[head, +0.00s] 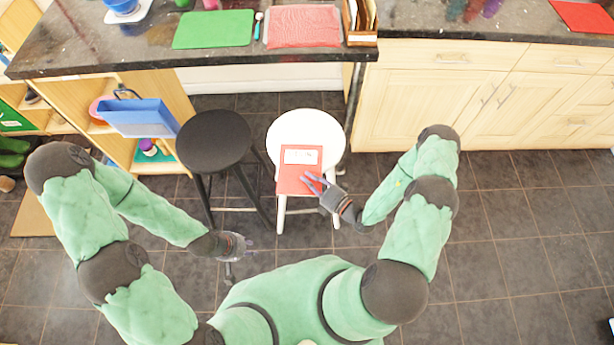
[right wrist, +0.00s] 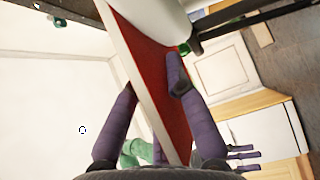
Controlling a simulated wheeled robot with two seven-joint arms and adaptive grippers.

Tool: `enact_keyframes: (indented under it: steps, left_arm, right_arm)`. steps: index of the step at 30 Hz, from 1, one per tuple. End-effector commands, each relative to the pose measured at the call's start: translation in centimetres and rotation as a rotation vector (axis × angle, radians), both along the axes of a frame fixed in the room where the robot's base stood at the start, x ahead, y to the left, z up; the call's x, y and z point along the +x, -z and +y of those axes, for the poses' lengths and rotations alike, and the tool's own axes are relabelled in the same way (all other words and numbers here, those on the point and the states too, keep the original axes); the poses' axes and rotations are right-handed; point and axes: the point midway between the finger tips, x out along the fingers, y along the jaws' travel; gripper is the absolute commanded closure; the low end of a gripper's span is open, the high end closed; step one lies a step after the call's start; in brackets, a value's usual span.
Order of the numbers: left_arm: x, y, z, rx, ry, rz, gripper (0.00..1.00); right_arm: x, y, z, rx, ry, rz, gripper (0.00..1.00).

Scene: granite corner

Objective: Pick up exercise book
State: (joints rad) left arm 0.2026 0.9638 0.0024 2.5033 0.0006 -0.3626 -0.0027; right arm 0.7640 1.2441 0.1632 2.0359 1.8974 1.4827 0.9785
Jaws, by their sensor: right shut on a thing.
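The exercise book (head: 298,182) is red with a white label and lies at the near edge of the white round stool (head: 305,128), partly over its edge. My right gripper (head: 317,183) is shut on the book's right side. In the right wrist view, the purple fingers (right wrist: 152,90) stand on either side of the book (right wrist: 150,62), one on its pale edge and one against its red cover. The white stool seat (right wrist: 158,18) is close to the book there. My left gripper (head: 240,245) is over the floor, away from the book; its finger opening is unclear.
A black stool (head: 214,138) stands left of the white one. The granite counter (head: 120,52) behind holds a green mat (head: 213,29) and a red mat (head: 303,26). A blue bin (head: 140,117) hangs on the wooden shelf at left.

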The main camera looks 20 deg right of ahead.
Motion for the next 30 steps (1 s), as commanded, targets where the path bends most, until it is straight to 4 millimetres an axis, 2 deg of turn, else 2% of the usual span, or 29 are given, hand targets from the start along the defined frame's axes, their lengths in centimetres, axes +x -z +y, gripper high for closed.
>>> enact_keyframes:
  steps: [8, 17, 24, 30]
  left_arm:
    - [0.0, -1.6, 0.0, 0.0, 0.0, 0.0, 0.68]
    - [0.0, -4.9, 0.0, 0.0, 0.0, 0.0, 0.68]
    - [0.0, -6.2, 0.0, 0.0, 0.0, 0.0, 0.68]
    - [0.0, -6.6, 0.0, 0.0, 0.0, 0.0, 0.68]
  right_arm:
    - [-0.1, -3.5, 0.1, 0.001, -0.001, -0.002, 1.0]
    - [-5.3, -9.8, 1.7, 0.004, 0.002, 0.003, 1.0]
    - [-10.4, -11.6, 3.4, 0.005, 0.004, 0.004, 1.0]
    - [-12.5, -12.4, 4.1, 0.002, 0.003, 0.001, 1.0]
